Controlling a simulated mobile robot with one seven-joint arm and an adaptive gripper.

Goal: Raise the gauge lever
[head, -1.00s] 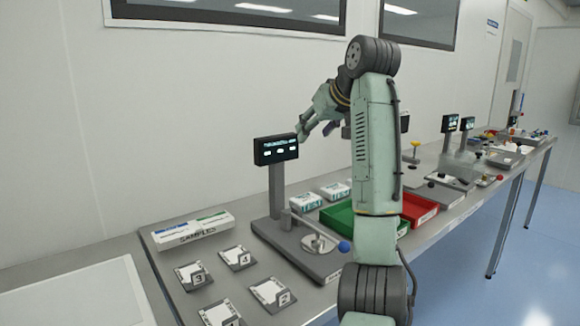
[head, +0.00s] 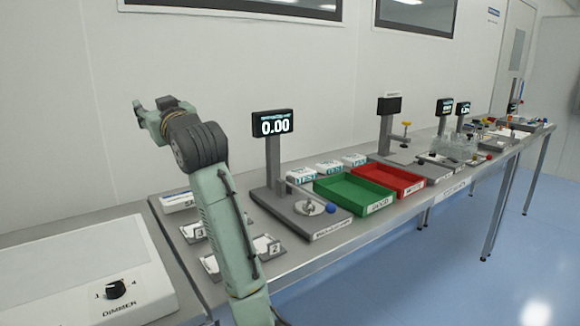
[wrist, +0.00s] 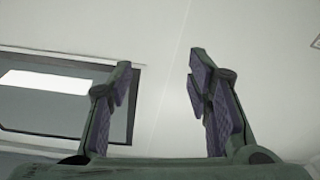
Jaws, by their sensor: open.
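The gauge (head: 277,124) stands on the bench in the head view, with a grey base and a post whose display reads 0.00. Its lever (head: 308,196) is a thin arm that slopes down to the right and ends in a blue knob (head: 331,209). The lever lies low over a round metal plate on the base. My gripper (head: 148,106) is raised at the left, well away from the lever and higher than it. The wrist view shows its two fingers (wrist: 164,78) apart with nothing between them, facing the wall and a window.
A green tray (head: 375,208) and a red tray (head: 423,186) stand right of the gauge, with small white boxes (head: 328,169) behind. My arm hides part of the numbered cards and the samples box (head: 176,199). A dimmer panel (head: 146,298) is at the left front.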

